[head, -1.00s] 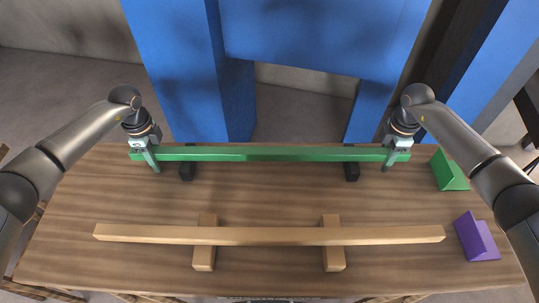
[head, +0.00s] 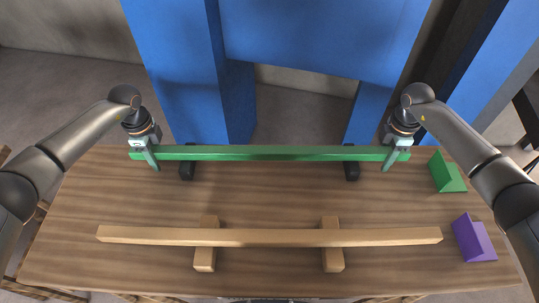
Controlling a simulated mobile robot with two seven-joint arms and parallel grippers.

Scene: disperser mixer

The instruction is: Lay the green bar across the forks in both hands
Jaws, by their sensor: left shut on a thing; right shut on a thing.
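The green bar (head: 270,153) is long and lies left to right at the far side of the table, in the head view. Two black forks (head: 187,170) and (head: 351,170) show beneath it, one near each end; whether the bar touches them I cannot tell. My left gripper (head: 153,160) is shut on the bar's left end. My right gripper (head: 391,158) is shut on its right end. The bar looks level.
A long wooden bar (head: 270,237) lies across two wooden blocks (head: 205,259) and (head: 333,260) at the near side. A green wedge (head: 446,174) and a purple wedge (head: 474,240) stand at the right. Blue columns (head: 180,70) rise behind the table (head: 110,200).

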